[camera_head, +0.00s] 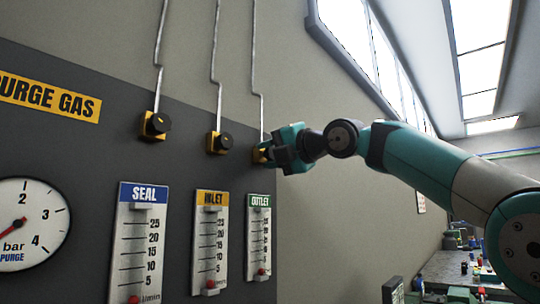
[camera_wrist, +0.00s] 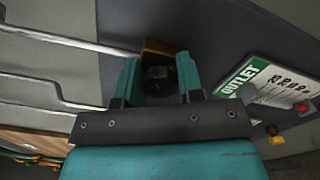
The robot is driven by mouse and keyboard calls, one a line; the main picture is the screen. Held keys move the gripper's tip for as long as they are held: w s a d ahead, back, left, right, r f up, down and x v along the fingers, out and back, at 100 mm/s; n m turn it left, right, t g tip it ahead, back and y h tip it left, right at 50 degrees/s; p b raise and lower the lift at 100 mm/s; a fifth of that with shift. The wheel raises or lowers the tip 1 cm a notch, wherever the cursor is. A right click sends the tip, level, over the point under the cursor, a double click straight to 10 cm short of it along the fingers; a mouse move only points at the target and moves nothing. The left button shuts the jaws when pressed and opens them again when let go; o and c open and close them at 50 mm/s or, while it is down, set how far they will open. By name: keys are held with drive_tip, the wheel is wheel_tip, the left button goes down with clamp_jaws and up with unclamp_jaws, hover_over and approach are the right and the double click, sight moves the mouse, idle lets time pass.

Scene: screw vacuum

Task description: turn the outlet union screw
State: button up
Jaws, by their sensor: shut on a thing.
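The outlet union screw is the rightmost of three on the panel, above the green OUTLET flowmeter (camera_head: 259,237). In the head view its yellow block (camera_head: 262,152) shows just left of my gripper (camera_head: 272,150), which hides most of the screw. In the wrist view the dark screw knob (camera_wrist: 158,80) sits between the two teal fingers of my gripper (camera_wrist: 160,85), with the yellow block (camera_wrist: 156,47) behind it. My gripper is shut on the knob. The OUTLET plate (camera_wrist: 270,82) lies to the right in the wrist view, tilted.
The SEAL screw (camera_head: 155,125) and INLET screw (camera_head: 219,142) stand to the left on the same dark panel (camera_head: 180,110). Thin pipes (camera_head: 214,60) run up from the screws. The SEAL flowmeter (camera_head: 137,242) and INLET flowmeter (camera_head: 211,242) are below. A cluttered bench (camera_head: 450,268) stands at the lower right.

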drive_tip(key=shift+r, duration=0.15)
idle(0.3)
drive_tip(key=o, duration=0.9)
drive_tip(key=shift+a, duration=0.1)
drive_tip(key=shift+s+d+f+b, duration=0.2)
drive_tip(key=shift+d+b, duration=0.15)
drive_tip(key=shift+b, duration=0.05)
drive_tip(key=b+v, duration=0.6)
drive_tip(key=v, duration=1)
drive_tip(key=shift+s+d, duration=0.2)
